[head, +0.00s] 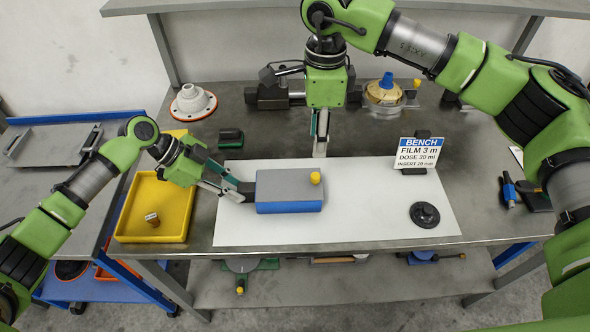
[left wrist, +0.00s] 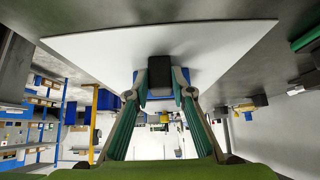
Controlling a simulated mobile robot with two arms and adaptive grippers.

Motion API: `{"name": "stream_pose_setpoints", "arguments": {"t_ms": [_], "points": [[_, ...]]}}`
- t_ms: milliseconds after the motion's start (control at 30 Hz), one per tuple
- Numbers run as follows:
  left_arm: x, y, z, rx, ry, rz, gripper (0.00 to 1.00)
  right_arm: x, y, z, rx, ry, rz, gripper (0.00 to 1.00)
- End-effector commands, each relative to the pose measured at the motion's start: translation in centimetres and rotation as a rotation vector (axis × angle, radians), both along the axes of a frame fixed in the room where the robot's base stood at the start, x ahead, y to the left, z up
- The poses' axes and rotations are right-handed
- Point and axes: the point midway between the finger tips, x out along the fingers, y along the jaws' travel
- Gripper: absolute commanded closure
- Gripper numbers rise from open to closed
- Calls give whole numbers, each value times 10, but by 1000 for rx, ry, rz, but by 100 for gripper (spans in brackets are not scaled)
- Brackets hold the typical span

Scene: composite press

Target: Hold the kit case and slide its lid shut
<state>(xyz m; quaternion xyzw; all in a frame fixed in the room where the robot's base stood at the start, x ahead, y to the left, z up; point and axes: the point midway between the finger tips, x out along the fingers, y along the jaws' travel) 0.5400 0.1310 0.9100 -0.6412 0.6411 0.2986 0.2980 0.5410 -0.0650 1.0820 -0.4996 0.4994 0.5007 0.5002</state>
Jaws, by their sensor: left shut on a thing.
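The kit case (head: 290,207) is a blue box with a grey lid (head: 285,184) over its top. A yellow knob (head: 315,178) stands at the lid's right end. The case lies flat on the white mat. My left gripper (head: 243,191) is shut on the dark block at the case's left end. In the left wrist view, that dark block (left wrist: 160,76) sits between the fingertips, with blue of the case behind. My right gripper (head: 321,148) points down behind the case, apart from the knob. Its fingers are seen nearly edge-on, so their opening is unclear.
A bench sign (head: 415,154) and a black round part (head: 424,214) stand on the mat (head: 370,215) to the right. A yellow tray (head: 125,220) with a small part is at left. Fittings line the back.

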Motion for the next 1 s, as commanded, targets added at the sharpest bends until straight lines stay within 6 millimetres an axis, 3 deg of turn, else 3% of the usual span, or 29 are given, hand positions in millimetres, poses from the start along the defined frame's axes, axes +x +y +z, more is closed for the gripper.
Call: {"name": "stream_pose_setpoints", "arguments": {"t_ms": [33,67,100,133,567,1000], "points": [[0,-1,1,-2,-1,0,100,0,0,0,0,0,0,65],[0,-1,1,-2,-1,0,70,0,0,0,0,0,0,65],[0,-1,1,-2,-1,0,60,0,0,0,0,0,0,65],[0,-1,1,-2,-1,0,59,0,0,0,0,0,0,65],[1,5,6,0,-2,1,59,0,0,0,0,0,0,65],[1,61,72,0,-2,2,59,0,0,0,0,0,0,65]]}}
